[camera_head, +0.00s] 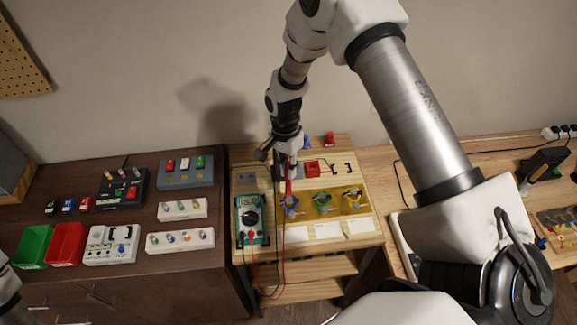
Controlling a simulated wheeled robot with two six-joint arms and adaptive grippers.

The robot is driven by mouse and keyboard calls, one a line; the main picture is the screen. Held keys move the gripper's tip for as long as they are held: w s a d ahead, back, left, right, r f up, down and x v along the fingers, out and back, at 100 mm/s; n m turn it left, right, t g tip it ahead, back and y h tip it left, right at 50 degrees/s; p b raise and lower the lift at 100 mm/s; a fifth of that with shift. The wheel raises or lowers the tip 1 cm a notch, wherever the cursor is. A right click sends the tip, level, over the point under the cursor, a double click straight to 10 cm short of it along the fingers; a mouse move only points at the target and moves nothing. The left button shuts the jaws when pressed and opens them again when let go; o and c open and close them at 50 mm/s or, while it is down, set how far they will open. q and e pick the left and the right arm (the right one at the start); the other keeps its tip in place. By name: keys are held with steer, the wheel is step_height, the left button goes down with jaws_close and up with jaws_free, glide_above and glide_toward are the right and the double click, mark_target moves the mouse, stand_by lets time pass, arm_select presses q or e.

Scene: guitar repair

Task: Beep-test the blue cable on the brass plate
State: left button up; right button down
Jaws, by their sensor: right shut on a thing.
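The brass plate (337,206) lies on the light wooden stand and carries three small coiled cables. The blue cable (291,208) is the leftmost coil; a green coil (322,202) and a yellowish one (352,196) lie to its right. My right gripper (287,170) points down behind the blue cable, shut on a red probe (289,187). The probe reaches down toward the blue cable; whether its tip touches is too small to tell. A teal multimeter (250,219) lies left of the plate, with leads hanging over the stand's front. My left gripper is out of the picture.
A red block (312,169) sits behind the plate, and white labels (328,231) lie before it. On the dark cabinet at left are a green bin (34,246), a red bin (66,244) and several component blocks. Another wooden bench (480,160) stands at right.

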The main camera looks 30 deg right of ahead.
steer(key=shift+f, duration=0.65)
stand_by(3.2)
stand_by(0.6)
step_height(320, 180, up, 2)
steer(key=shift+w+r+p, duration=0.1)
steer(key=shift+r+p, duration=0.1)
steer(key=shift+p, duration=0.25)
steer(key=shift+r, duration=1.85)
